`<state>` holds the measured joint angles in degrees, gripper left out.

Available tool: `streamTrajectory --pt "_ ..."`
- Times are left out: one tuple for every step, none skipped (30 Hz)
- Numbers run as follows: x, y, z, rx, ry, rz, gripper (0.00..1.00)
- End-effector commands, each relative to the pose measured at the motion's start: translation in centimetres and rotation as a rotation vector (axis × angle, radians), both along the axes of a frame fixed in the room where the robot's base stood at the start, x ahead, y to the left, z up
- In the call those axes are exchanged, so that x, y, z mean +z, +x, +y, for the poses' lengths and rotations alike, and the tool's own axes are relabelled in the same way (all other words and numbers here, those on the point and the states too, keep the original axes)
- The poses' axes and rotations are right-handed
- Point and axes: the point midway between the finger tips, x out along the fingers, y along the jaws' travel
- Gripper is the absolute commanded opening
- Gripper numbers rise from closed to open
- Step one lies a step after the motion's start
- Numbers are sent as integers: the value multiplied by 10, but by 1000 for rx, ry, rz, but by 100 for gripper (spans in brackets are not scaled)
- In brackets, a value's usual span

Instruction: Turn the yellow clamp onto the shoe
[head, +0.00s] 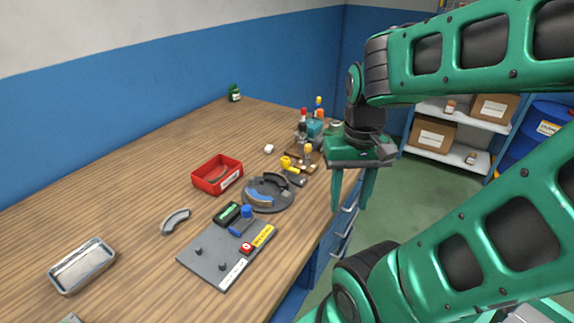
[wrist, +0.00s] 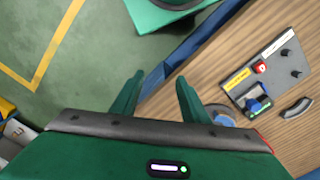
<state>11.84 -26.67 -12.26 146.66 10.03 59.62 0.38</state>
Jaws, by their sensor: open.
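A small yellow clamp (head: 287,163) with a dark body stands on the wooden bench, just behind a round grey fixture (head: 285,200). The fixture holds dark curved pieces and a blue-faced curved piece (head: 258,199); I cannot tell for certain which is the shoe. Another curved grey piece (head: 175,221) lies loose on the bench and also shows in the wrist view (wrist: 297,108). My gripper (head: 349,207) is open and empty, pointing down, right of the clamp and out past the bench edge. In the wrist view, its fingers (wrist: 159,84) partly hide the fixture; the clamp is not visible there.
A grey plate (head: 205,263) with pegs, a red button and a blue-knobbed device lies in front. A red bin (head: 218,187) and a metal tray (head: 82,267) stand left. Bottles and tools (head: 312,130) crowd behind the clamp. Open floor lies right of the bench.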

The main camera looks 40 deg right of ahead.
Motion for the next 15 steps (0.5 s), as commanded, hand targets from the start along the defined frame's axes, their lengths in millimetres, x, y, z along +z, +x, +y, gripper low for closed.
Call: streamTrajectory --pt "5 -7 0 5 1 -9 40" --pt "7 -8 -1 9 -1 -15 40" --pt "10 -4 -2 19 -1 -16 40" --pt "13 2 -3 32 -2 -16 40" --pt "16 9 -5 47 -3 -16 40" --pt "21 20 -7 73 -3 -14 40" --pt "25 31 -9 97 -4 -14 40" --pt "29 42 -11 123 -6 -14 40" --pt "35 59 -13 162 -7 -13 40" --pt "40 71 -15 192 -7 -15 40" --pt "44 84 -17 223 -8 -16 40" --pt "49 102 -19 263 -9 -15 40" --pt "52 115 -20 294 -9 -16 40" --pt "55 128 -21 326 -9 -16 40" --pt "58 145 -22 368 -9 -16 40"
